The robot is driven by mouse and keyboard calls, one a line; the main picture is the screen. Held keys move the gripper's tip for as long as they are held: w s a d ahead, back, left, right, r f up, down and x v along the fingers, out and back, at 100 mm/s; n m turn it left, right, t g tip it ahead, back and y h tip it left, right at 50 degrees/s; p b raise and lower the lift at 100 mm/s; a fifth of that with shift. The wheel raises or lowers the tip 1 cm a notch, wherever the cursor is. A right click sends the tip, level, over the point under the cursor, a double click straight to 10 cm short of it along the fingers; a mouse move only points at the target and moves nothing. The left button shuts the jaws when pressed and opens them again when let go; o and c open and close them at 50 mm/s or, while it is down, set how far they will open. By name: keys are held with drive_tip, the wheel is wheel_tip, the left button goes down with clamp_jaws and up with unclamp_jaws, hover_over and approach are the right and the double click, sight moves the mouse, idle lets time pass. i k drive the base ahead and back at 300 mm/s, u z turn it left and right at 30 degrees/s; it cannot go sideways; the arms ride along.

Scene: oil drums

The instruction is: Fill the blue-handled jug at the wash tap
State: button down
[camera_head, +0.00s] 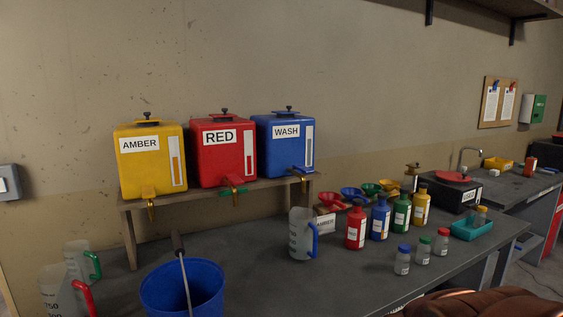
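The blue-handled jug (300,236) stands upright on the dark workbench (345,275), with its handle on the right side. It is translucent with a dark scale, and I see no clear liquid level in it. The blue drum labelled WASH (283,150) sits at the right end of a raised wooden shelf (200,196). The wash tap (303,172) is at its front and has a blue lever. The jug is below the level of this tap, apart from it, and looks to stand forward of the shelf.
Yellow AMBER (150,168) and RED (222,160) drums share the shelf. A blue bucket (183,292) and green-handled (78,260) and red-handled (58,290) jugs are at left. Coloured bottles (380,220), funnels (352,194) and small jars (422,250) crowd the right.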

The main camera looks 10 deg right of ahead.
sight(305, 170)
drive_tip(key=u, duration=0.55)
drive_tip(key=i, duration=0.6)
drive_tip(key=u, duration=0.6)
